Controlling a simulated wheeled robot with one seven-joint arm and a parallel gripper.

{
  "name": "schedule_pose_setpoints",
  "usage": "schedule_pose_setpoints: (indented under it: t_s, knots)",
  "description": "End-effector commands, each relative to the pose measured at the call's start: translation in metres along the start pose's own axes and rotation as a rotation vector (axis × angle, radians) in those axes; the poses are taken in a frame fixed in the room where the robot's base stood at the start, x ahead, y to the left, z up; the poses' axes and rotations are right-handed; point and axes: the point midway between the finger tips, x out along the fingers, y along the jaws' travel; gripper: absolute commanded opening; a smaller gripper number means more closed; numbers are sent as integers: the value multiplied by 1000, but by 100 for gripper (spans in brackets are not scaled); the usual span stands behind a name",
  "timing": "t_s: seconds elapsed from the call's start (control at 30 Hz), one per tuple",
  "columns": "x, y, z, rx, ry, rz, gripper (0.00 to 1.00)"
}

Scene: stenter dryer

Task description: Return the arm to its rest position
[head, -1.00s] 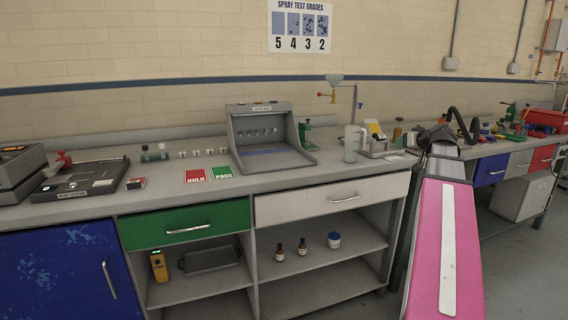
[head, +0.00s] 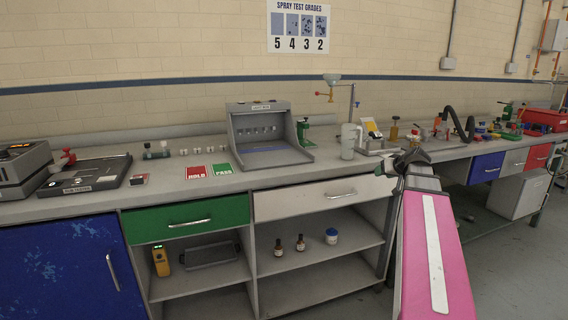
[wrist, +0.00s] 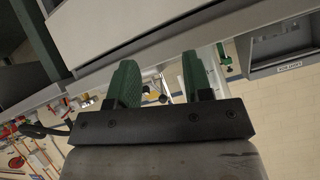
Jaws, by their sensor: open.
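My gripper (head: 381,170) is at the end of my pink arm, in front of the bench's front edge at the right of the white drawer (head: 330,196) in the head view. In the wrist view my gripper (wrist: 160,85) shows two green fingers set apart, with nothing held between them. The wrist view is strongly tilted, with the bench edge (wrist: 150,50) running slantwise beyond the fingers.
The grey bench carries a light booth (head: 268,135), a clear jug (head: 348,142), red HOLD (head: 196,172) and green PASS (head: 222,170) cards. Bottles stand on the open shelf (head: 320,257).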

Motion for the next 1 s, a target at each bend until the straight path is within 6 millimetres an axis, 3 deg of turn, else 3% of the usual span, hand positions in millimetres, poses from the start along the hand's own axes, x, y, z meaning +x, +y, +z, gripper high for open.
schedule_pose_setpoints:
  t_s: [0.3,0.5,0.8,1.0]
  knots:
    - [71,-62,137,69,-316,19,46]
    - [95,-99,229,94,-524,75,46]
    - [101,-143,352,89,-791,210,46]
    - [95,-155,394,75,-880,281,46]
